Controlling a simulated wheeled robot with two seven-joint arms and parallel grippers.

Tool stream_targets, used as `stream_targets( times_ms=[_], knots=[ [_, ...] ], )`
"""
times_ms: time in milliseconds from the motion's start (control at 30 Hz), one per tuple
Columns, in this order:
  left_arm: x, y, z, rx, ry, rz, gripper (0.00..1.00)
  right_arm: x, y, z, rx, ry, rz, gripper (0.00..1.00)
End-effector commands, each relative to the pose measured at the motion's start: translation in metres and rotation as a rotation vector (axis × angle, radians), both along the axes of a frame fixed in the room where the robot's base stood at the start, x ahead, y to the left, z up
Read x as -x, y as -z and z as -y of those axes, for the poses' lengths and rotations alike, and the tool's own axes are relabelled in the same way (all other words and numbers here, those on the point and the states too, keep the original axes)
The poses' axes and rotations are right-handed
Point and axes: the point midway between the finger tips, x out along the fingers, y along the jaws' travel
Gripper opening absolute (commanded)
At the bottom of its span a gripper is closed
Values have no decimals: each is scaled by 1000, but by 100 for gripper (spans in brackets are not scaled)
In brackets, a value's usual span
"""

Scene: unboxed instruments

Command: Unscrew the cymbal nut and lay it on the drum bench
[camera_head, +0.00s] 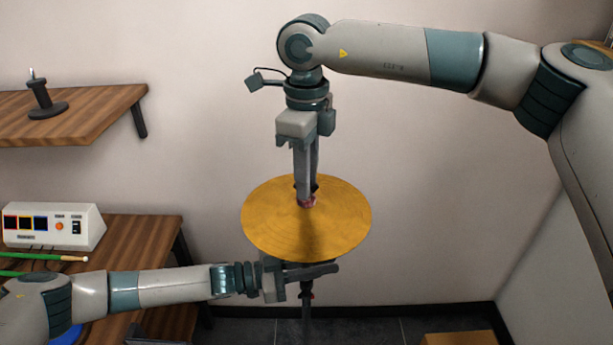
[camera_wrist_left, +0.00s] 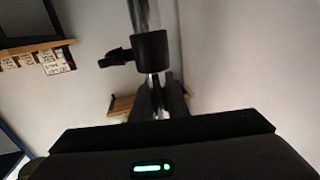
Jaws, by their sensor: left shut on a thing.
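The golden cymbal (camera_head: 270,225) sits level on its stand in the head view. A small reddish nut (camera_head: 307,203) shows at the cymbal's centre. My right gripper (camera_head: 306,188) points straight down from above, its fingertips at the nut; whether they grip it is unclear. My left gripper (camera_head: 310,270) is below the cymbal, shut on the stand's pole (camera_head: 307,312). The left wrist view shows the pole (camera_wrist_left: 145,15) with a black collar (camera_wrist_left: 150,47) passing between the fingers. A wooden bench (camera_head: 145,232), probably the drum bench, stands at lower left.
The bench holds a white control box (camera_head: 55,226) and green sticks (camera_head: 40,256). A wooden shelf (camera_head: 90,125) on the left wall carries a small dark stand (camera_head: 42,100). A wooden box top (camera_head: 458,339) shows at lower right. The space right of the cymbal is clear.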

Motion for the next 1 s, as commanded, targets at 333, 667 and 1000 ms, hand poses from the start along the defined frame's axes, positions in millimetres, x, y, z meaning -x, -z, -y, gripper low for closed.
stream_targets(
  times_ms=[333,667,1000],
  knots=[
    [-2,-2,0,3,-2,3,0,0,0,0,-1,-20,0,0],
    [-2,-2,0,3,-2,3,0,0,0,0,-1,-19,1,0],
    [-2,-2,0,3,-2,3,0,0,0,0,-1,-19,1,0]
  ],
)
